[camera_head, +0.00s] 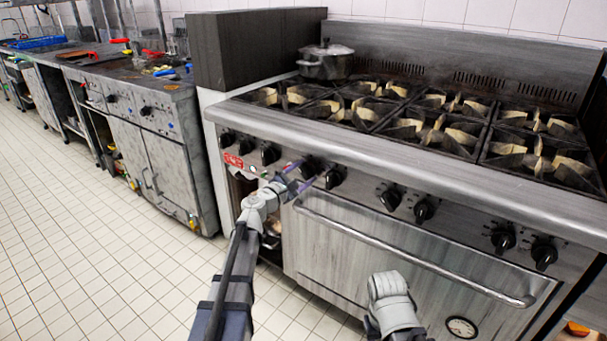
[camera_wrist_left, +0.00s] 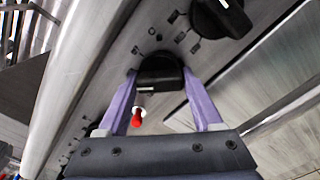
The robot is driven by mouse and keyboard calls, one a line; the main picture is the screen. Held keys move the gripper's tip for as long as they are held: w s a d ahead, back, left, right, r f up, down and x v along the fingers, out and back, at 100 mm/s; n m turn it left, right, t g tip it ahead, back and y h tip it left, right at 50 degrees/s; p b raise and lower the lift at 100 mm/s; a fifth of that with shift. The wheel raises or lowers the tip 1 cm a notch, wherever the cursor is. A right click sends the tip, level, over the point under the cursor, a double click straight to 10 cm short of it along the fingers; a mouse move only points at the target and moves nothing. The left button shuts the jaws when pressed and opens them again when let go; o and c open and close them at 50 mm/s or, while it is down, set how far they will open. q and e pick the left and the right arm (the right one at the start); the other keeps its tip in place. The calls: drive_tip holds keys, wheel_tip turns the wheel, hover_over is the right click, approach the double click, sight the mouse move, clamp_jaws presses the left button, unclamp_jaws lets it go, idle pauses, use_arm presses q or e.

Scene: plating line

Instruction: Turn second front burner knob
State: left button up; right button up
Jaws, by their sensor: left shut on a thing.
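The black burner knobs sit in a row on the front panel of the steel range (camera_head: 370,155). My left gripper (camera_head: 304,176) is at a knob (camera_head: 312,165) left of the oven door's middle, partly hidden by the fingers. In the left wrist view, the purple fingers (camera_wrist_left: 161,98) are shut on the sides of this black knob (camera_wrist_left: 160,72). A neighbouring knob (camera_wrist_left: 220,16) with a white mark shows there too; in the head view, a knob (camera_head: 335,178) stands just right of the gripper. My right arm shows at the bottom, but its gripper cannot be seen.
The oven door handle (camera_head: 410,252) runs across below the knobs. A lidded pot (camera_head: 325,60) stands at the back left of the burners. Another counter (camera_head: 140,110) is at the left. The tiled floor (camera_head: 90,240) in front is clear.

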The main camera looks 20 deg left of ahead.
use_arm(q)
drive_tip(key=shift+m, duration=0.3)
drive_tip(key=m, duration=0.3)
drive_tip(key=shift+m, duration=0.4)
drive_tip(key=shift+r+m, duration=0.1)
drive_tip(key=shift+m, duration=2.1)
drive_tip(key=o, duration=1.3)
drive_tip(key=v, duration=0.8)
